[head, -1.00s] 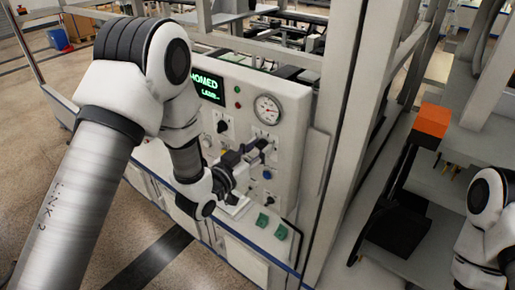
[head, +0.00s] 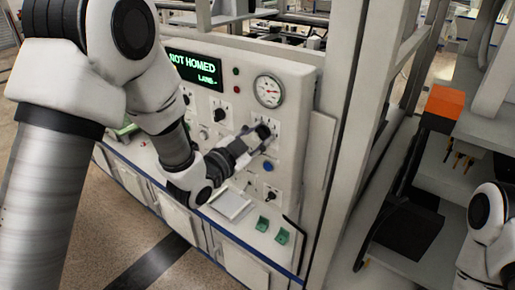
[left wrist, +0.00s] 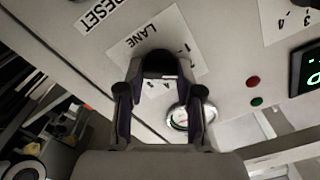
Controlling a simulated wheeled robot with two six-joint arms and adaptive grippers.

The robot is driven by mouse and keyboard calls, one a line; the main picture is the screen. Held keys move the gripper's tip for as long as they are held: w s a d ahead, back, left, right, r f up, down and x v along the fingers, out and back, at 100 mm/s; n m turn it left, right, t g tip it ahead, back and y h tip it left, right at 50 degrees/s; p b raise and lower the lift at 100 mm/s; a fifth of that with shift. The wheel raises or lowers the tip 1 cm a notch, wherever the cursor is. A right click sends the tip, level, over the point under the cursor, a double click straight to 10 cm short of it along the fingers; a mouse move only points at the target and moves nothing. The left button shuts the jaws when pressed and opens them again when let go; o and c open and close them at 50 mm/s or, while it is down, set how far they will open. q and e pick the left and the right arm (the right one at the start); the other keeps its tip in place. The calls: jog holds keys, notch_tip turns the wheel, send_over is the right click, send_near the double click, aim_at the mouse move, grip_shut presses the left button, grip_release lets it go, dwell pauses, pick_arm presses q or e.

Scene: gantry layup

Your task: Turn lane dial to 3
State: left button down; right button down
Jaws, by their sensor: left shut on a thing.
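The lane dial (left wrist: 160,58) is a dark knob on a white plate marked LANE, seen upside down in the left wrist view. My left gripper (left wrist: 160,80) has its two fingers on either side of the knob and is shut on it. In the head view my left gripper (head: 260,135) reaches the panel below the gauge and mostly hides the dial. The plate's numbers are partly covered, so the dial's setting cannot be read. The display (head: 196,70) reads NOT HOMED in green, with LANE and a dash below. My right gripper is not in view.
The control panel (head: 300,95) also carries a round gauge (head: 268,91), other dark knobs (head: 220,114) and a blue button (head: 268,168). Green switches (head: 281,236) sit on the ledge below. A frame post (head: 365,90) and shelves with an orange block (head: 445,102) stand to the right.

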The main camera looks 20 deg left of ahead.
pick_arm(q)
jog(key=m+b, duration=0.5)
jog(key=b, duration=0.1)
jog(key=shift+f, duration=0.15)
jog(key=shift+m+b, duration=1.2)
jog(key=c, duration=0.8)
grip_release()
jog(key=shift+d, duration=0.15)
jog(key=shift+o, duration=0.2)
jog(key=v, duration=0.7)
jog(key=shift+s, duration=0.2)
